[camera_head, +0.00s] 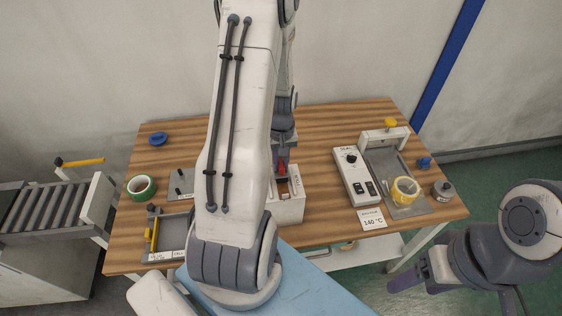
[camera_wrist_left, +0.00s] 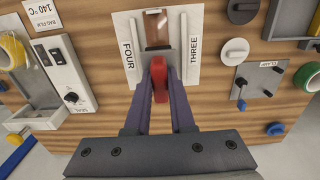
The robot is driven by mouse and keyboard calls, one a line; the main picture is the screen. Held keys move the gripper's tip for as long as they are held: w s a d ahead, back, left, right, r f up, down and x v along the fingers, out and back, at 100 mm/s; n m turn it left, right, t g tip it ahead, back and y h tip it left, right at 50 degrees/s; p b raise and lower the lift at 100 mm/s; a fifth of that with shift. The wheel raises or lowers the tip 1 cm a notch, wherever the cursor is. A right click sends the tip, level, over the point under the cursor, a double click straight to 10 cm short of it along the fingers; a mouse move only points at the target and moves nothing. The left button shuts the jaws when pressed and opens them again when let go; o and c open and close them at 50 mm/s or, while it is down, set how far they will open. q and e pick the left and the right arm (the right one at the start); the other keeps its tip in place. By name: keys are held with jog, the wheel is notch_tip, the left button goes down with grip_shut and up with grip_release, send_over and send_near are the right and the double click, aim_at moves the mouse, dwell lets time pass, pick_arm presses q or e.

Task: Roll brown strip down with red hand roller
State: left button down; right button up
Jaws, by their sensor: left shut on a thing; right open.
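The red hand roller (camera_head: 282,167) is between the fingers of my left gripper (camera_head: 283,160). In the left wrist view the purple fingers (camera_wrist_left: 161,82) are shut on the red roller (camera_wrist_left: 160,80). The brown strip (camera_wrist_left: 157,29) lies on a white block (camera_wrist_left: 130,50) marked FOUR and THREE. In the head view the white block (camera_head: 288,209) stands mid-table, partly hidden by my left arm. My right gripper (camera_head: 412,279) is open and empty off the table's right front side.
A white control box (camera_head: 354,178), a clamp tray with yellow tape (camera_head: 404,190) and a 140 °C card (camera_head: 372,219) are on the right. Green tape (camera_head: 141,186) and a grey tray (camera_head: 165,255) are on the left. The table (camera_head: 325,150) has bare wood behind the box.

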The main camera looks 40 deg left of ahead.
pick_arm(q)
jog(key=shift+f+b, duration=0.55)
jog(key=shift+f, duration=0.1)
dwell(0.9)
jog(key=shift+s+d, duration=0.15)
dwell(0.5)
jog(key=shift+s+d, duration=0.45)
jog(key=shift+d, duration=0.05)
jog(key=shift+w+a, duration=0.1)
jog(key=shift+w+a+p, duration=0.35)
jog(key=shift+w+a, duration=0.65)
jog(key=shift+a, duration=0.15)
